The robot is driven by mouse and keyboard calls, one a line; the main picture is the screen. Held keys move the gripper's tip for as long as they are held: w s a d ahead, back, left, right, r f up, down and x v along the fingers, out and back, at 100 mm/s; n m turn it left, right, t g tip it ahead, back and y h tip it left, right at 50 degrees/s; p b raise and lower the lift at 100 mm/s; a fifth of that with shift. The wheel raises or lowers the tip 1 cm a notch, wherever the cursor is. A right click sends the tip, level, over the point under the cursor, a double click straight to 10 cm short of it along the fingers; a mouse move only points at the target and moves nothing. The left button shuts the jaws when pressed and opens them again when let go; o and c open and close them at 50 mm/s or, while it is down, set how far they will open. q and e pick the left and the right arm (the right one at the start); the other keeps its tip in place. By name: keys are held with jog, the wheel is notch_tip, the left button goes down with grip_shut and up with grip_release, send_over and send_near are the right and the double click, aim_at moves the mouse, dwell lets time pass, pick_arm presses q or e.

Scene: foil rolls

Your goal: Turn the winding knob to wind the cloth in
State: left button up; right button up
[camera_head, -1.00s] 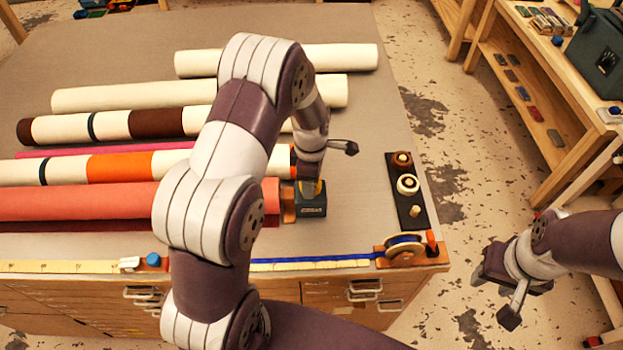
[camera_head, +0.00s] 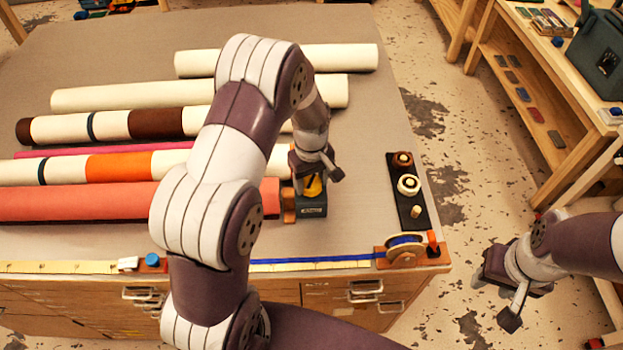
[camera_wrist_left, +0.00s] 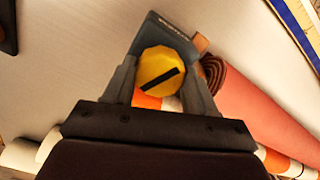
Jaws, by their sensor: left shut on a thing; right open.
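The yellow winding knob (camera_head: 314,186) sits on a dark box (camera_head: 313,209) at the right end of the coral cloth roll (camera_head: 130,200). My left gripper (camera_head: 311,178) points down and is shut on the knob. In the left wrist view, the knob (camera_wrist_left: 157,71) with its slanted black line lies between the two fingers, and the coral roll (camera_wrist_left: 262,108) shows at right. My forearm hides part of the roll in the head view. My right gripper (camera_head: 488,274) is open and empty, off the table's right side above the floor.
Several other rolls, such as a cream roll (camera_head: 130,97), lie behind. A dark board (camera_head: 405,190) with small round parts and a blue tape reel (camera_head: 403,249) stand at the right. Bare tabletop (camera_head: 355,215) lies between box and board.

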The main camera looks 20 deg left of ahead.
pick_arm(q)
jog(key=m, duration=0.5)
jog(key=shift+w+m, duration=0.1)
jog(key=shift+m, duration=0.2)
jog(key=m, duration=0.4)
jog(key=shift+r, duration=0.1)
jog(key=m, duration=0.9)
jog(key=shift+a+m+b, duration=0.1)
jog(key=shift+m+b, duration=0.2)
jog(key=o, duration=0.9)
jog(key=shift+o, duration=0.8)
